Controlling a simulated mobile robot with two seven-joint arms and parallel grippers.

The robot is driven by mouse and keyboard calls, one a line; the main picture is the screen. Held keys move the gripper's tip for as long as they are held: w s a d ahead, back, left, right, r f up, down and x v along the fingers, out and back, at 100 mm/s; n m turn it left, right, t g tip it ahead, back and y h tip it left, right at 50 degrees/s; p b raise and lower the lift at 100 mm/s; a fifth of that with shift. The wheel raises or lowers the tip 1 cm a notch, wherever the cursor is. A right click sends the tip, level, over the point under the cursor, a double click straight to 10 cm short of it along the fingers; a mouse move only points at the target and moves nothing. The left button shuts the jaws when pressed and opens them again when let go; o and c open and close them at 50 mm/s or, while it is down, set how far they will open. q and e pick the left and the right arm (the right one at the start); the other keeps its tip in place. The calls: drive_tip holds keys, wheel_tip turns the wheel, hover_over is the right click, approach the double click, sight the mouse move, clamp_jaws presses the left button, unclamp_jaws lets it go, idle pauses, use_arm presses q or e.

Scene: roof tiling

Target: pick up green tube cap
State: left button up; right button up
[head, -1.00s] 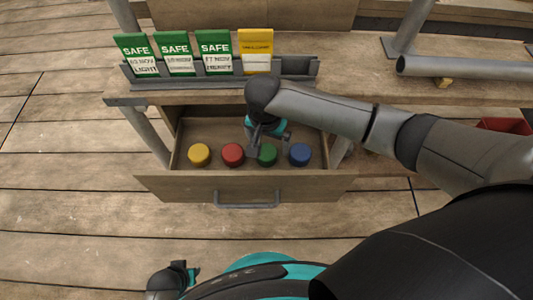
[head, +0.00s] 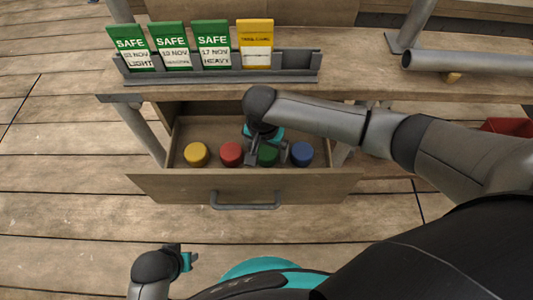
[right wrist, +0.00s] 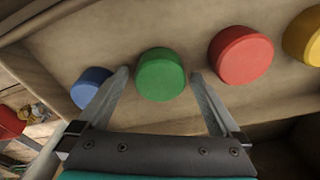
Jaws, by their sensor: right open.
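The green tube cap (head: 268,154) lies in the open drawer (head: 180,188), between the red cap (head: 231,154) and the blue cap (head: 302,153). My right gripper (head: 268,160) is down in the drawer at the green cap. In the right wrist view the green cap (right wrist: 160,75) shows at the fingertips of my right gripper (right wrist: 158,78), which is open, one finger on each side. A small gap shows beside each finger. My left gripper (head: 190,260) is low at the left of the head view, outside the drawer; its jaws are not clear.
A yellow cap (head: 196,154) lies left of the red one. Above the drawer, a bench (head: 350,75) carries a grey rack (head: 220,76) with three green cards and one yellow card. A grey pipe (head: 470,63) lies at the right.

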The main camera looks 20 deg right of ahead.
drive_tip(key=shift+f, duration=0.1)
drive_tip(key=c, duration=1.2)
drive_tip(key=shift+c, duration=0.2)
